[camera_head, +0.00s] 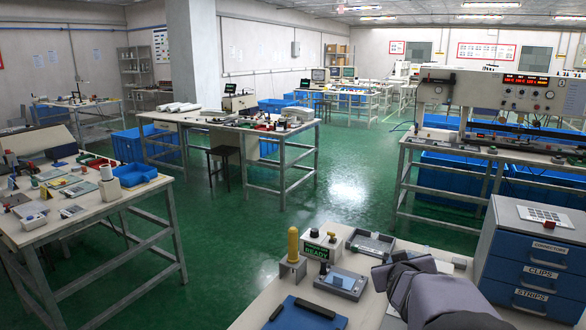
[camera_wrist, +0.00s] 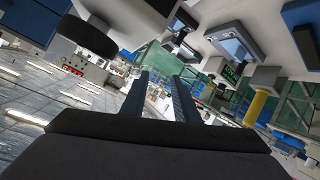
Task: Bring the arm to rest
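My arm (camera_head: 430,290) shows as dark grey links at the bottom right of the head view, above the workbench. Its fingers cannot be made out there. In the wrist view my gripper (camera_wrist: 160,95) has two dark fingers standing apart, with only the far room between them. It is open and empty. The picture is strongly tilted, with the bench along the top. No bench object touches the fingers.
The bench (camera_head: 258,300) holds a yellow post (camera_head: 293,244), a green READY display (camera_head: 317,252), a grey fixture (camera_head: 340,284), a grey tray (camera_head: 371,244) and a dark blue pad (camera_head: 303,314). A blue drawer cabinet (camera_head: 530,275) stands at the right.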

